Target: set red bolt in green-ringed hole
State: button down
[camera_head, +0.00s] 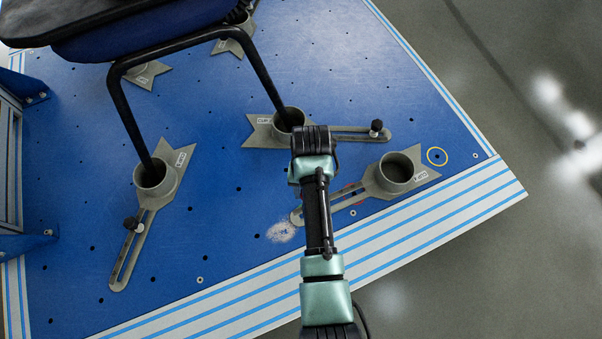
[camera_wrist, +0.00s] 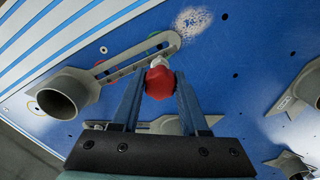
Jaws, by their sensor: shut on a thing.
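The red bolt (camera_wrist: 160,84) shows in the wrist view, with a pale end (camera_wrist: 155,62) pointing away from me. My gripper (camera_wrist: 160,90) is shut on it, one blue finger on each side. The bolt appears in front of the end of a grey slotted clamp arm (camera_wrist: 125,66); I cannot tell whether it touches. A small green arc (camera_wrist: 153,34) shows beside that arm, mostly hidden, so its hole is not clear. In the head view, my wrist hides the bolt and fingertips.
A blue plate (camera_head: 225,215) carries several grey clamp cups, one cup (camera_head: 397,170) right of my arm. A yellow-ringed hole (camera_head: 437,156) lies near the plate's right corner. Black chair legs (camera_head: 128,120) stand in cups. A dark knob (camera_head: 376,127) rises from a slotted arm.

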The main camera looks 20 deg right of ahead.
jog(key=shift+d+r+p, duration=0.1)
jog(key=shift+r+p, duration=0.05)
jog(key=shift+p, duration=0.55)
jog(key=shift+f+b, duration=2)
jog(key=shift+f, duration=1.05)
jog(key=shift+p, duration=0.95)
jog(key=shift+f+b, duration=1.85)
jog(key=shift+f, duration=0.7)
jog(key=shift+c, duration=1.7)
grip_release()
notch_tip(320, 180, up, 13)
jog(key=p, duration=0.9)
